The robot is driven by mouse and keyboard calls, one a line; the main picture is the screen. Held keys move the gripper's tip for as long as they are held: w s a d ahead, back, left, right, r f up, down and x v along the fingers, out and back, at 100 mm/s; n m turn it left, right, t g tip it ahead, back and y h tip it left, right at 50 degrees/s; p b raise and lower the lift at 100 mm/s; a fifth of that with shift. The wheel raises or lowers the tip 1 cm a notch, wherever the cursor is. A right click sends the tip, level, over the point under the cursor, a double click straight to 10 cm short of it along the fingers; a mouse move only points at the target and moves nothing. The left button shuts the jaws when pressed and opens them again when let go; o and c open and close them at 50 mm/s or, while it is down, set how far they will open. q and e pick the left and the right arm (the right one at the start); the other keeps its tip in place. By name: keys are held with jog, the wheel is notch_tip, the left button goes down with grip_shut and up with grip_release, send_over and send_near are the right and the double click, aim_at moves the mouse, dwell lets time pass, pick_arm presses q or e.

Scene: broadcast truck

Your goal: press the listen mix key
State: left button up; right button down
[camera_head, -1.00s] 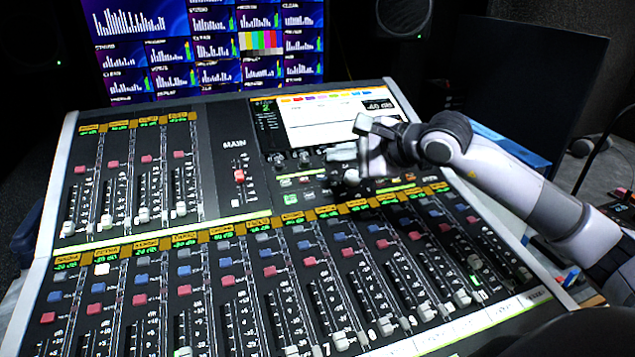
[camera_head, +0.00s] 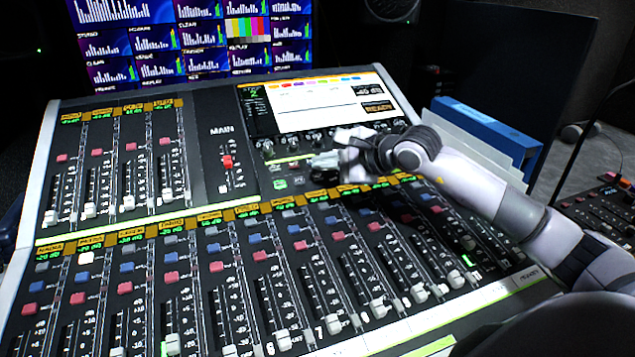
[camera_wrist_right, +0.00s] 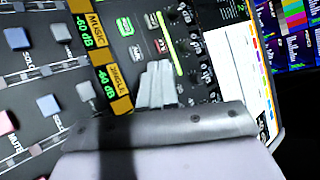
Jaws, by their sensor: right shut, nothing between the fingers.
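The mixing console (camera_head: 205,120) fills the middle of the head view, with a block of small keys (camera_head: 280,184) below its screen. One key there is lit green. It also shows in the wrist view as a green-lit key (camera_wrist_right: 125,27), beside other keys and knobs. I cannot read which one is the listen mix key. My right gripper (camera_head: 318,161) is shut and empty, over the key block from the right. In the wrist view its closed fingertips (camera_wrist_right: 157,82) lie near the orange channel labels and hide part of the panel. Contact cannot be told. My left gripper is out of view.
The console's screen (camera_head: 320,104) is just beyond the gripper. Faders and coloured buttons (camera_head: 170,257) lie in front and to the left. A blue binder (camera_head: 485,130) stands right, behind my right arm. A monitor wall (camera_head: 170,45) is behind.

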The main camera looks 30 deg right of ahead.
jog(key=shift+w+d+f+b, duration=0.1)
jog(key=shift+w+f+b, duration=0.2)
jog(key=shift+f, duration=0.4)
dwell(0.7)
dwell(0.8)
jog(key=shift+f+b, duration=0.3)
jog(key=shift+b, duration=0.05)
jog(key=shift+w+f, duration=0.1)
jog(key=shift+w, duration=0.05)
jog(key=shift+w+f+b, duration=0.15)
jog(key=shift+f+b, duration=0.2)
jog(key=shift+b, duration=0.2)
dwell(0.4)
jog(key=shift+r, duration=0.1)
jog(key=shift+s+r, duration=0.35)
jog(key=shift+r, duration=0.3)
